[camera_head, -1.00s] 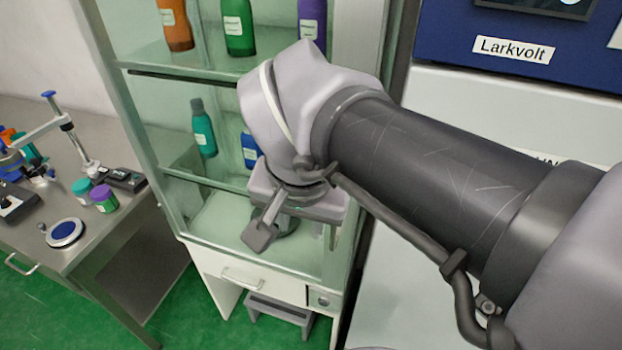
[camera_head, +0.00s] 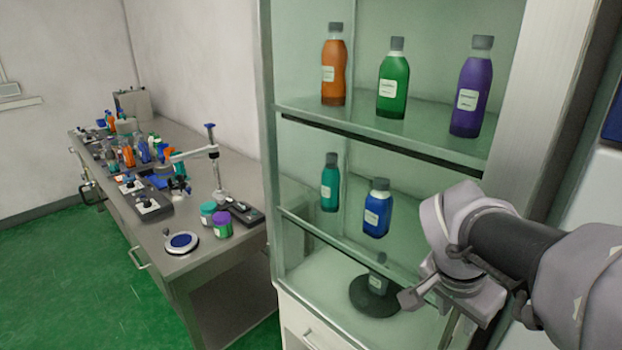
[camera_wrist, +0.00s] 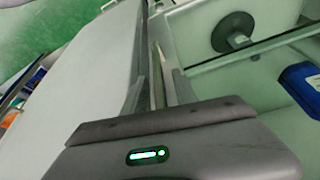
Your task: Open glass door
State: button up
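The glass door (camera_head: 300,185) forms the greenish front of a tall cabinet. I see no clear gap at its edge and cannot tell for sure whether it is fully closed. My gripper (camera_head: 446,318) is at the lower right of the glass, beside the cabinet's right-hand white frame (camera_head: 530,100). In the wrist view, its dark fingers (camera_wrist: 156,85) lie along a narrow light upright strip, possibly the handle or door edge. The contact and the finger gap are unclear. My wrist hides the handle area in the head view.
Bottles stand on the shelves behind the glass, including an orange one (camera_head: 334,75) and a blue one (camera_head: 377,208). A dark round-based item (camera_head: 375,295) is below. A steel bench (camera_head: 215,255) with lab items stands left. Green floor (camera_head: 60,270) is clear in front.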

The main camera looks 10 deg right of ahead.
jog(key=shift+d+f, duration=0.1)
jog(key=shift+f, duration=0.2)
grip_shut()
dwell(1.3)
